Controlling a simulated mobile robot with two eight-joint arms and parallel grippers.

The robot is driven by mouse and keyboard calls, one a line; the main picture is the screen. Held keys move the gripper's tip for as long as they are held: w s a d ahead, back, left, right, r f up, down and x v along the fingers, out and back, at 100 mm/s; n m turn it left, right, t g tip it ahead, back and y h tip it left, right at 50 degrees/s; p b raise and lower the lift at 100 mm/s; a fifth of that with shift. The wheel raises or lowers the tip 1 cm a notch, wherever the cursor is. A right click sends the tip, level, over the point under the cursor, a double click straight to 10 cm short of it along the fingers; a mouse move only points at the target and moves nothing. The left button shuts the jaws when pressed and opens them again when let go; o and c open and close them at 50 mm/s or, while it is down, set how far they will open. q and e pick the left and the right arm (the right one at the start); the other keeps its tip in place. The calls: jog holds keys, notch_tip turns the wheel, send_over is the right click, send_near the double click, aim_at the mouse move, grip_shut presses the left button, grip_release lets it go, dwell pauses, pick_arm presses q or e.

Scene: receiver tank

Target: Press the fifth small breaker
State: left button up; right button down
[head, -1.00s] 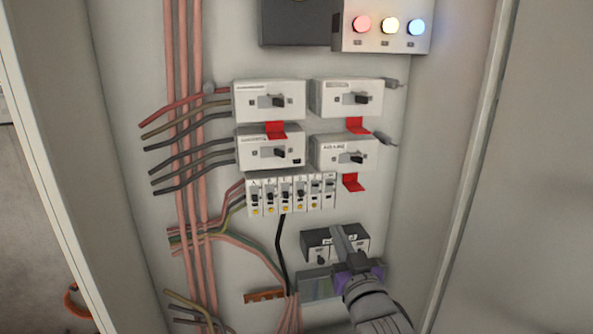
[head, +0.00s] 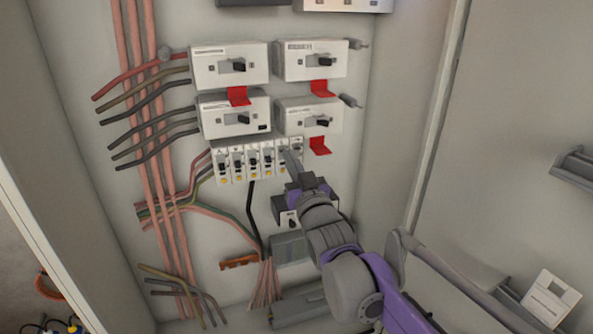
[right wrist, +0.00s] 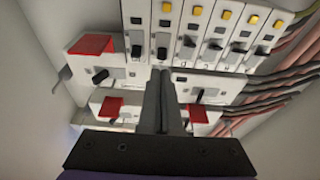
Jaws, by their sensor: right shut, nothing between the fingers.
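A row of small white breakers with black levers (head: 238,161) runs under the large breakers in the head view. The fifth from the left (head: 283,143) is partly hidden by my right gripper (head: 290,158). The right wrist view shows the row upside down, and the fifth breaker (right wrist: 161,32) has a black lever and a yellow mark. My right gripper (right wrist: 159,78) is shut and empty, its fingertips just at the lever end of that breaker. Whether they touch it I cannot tell. My left gripper is out of view.
Large white breakers with red tabs (head: 230,66) sit above the row. A dark switch box (head: 280,208) lies below, partly behind my right arm. Pink and dark cables (head: 150,200) run on the left. Cabinet side walls (head: 440,130) bound the space.

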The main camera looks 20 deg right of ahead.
aim_at(282, 141)
jog(key=shift+x, duration=1.8)
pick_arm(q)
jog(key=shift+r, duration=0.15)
